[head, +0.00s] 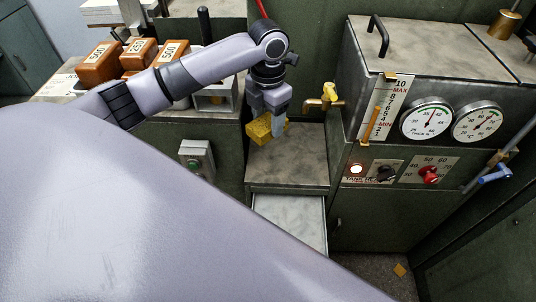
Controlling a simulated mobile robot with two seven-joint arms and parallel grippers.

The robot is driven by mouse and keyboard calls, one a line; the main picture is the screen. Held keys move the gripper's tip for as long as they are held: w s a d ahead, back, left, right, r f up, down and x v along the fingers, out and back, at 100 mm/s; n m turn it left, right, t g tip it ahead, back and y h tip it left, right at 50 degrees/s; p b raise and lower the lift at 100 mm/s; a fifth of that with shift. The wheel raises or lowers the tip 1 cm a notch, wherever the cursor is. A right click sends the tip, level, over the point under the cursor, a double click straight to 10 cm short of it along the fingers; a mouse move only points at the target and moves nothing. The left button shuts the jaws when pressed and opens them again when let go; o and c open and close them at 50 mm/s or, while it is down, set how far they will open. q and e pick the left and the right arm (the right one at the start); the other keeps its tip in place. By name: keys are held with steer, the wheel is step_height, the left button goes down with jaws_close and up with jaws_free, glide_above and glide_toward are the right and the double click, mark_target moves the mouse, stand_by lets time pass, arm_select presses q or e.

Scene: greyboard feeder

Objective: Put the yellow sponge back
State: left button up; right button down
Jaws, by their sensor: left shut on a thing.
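A yellow sponge (260,129) is held in my left gripper (269,116), which points down and is shut on it. The sponge hangs above a grey metal shelf (290,165) between the two machine bodies. It looks slightly tilted, and part of it is covered by the gripper fingers. I cannot tell whether its lower edge touches anything. My right gripper is not in view.
A brass tap (325,98) juts out just right of my left gripper. Brown weights (100,63) stand on the left counter. Gauges (426,118) and knobs are on the right machine. A lower metal tray (295,215) sits beneath the shelf. My arm covers the lower left.

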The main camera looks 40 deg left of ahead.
mark_target(268, 165)
arm_select(q)
step_height(268, 165, down, 13)
steer(key=shift+f+b, duration=0.1)
steer(key=shift+b, duration=1.1)
steer(key=o, duration=0.9)
steer(key=shift+f, duration=0.1)
steer(key=shift+o, duration=0.2)
